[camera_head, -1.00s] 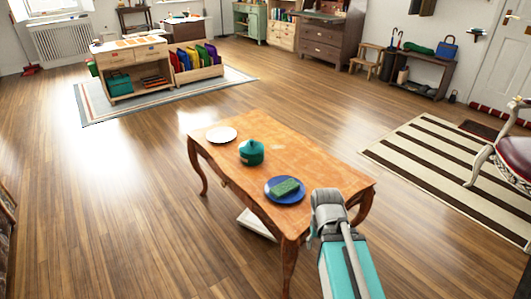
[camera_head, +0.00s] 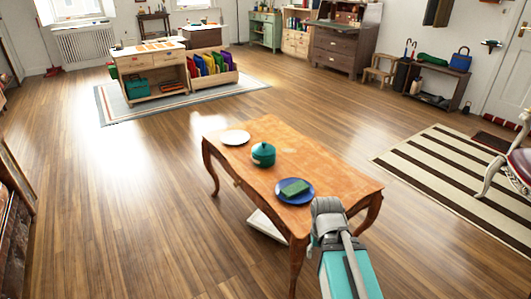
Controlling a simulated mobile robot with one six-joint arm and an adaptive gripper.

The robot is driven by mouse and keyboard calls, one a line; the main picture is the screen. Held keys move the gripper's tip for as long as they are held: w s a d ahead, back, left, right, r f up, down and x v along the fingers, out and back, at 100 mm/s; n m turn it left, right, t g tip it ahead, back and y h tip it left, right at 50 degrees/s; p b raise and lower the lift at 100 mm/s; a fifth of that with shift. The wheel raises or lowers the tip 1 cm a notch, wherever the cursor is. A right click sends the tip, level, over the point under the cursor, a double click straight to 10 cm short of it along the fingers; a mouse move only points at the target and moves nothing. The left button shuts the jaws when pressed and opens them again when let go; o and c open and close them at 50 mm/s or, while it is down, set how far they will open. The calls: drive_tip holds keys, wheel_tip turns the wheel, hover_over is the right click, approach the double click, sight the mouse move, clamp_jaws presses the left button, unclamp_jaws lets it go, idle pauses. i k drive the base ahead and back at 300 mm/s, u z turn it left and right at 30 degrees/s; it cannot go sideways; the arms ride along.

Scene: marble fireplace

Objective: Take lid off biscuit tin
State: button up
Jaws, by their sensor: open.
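A teal biscuit tin (camera_head: 263,157) with its lid (camera_head: 262,149) on stands on the wooden table (camera_head: 330,174), between a white plate and a blue plate. The lid has a small knob on top. My arm reaches up from the bottom of the view, at the table's near right corner. Its near links are in view, but my gripper's fingers are not visible. No part of my arm touches the tin.
A white plate (camera_head: 235,137) lies at the table's far left, and a blue plate (camera_head: 294,192) with a green block (camera_head: 295,187) lies nearer me. A striped rug (camera_head: 450,172) is at right. Wooden floor left of the table is open.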

sight(264, 148)
drive_tip(key=u, duration=0.1)
drive_tip(key=i, duration=1)
drive_tip(key=z, duration=0.05)
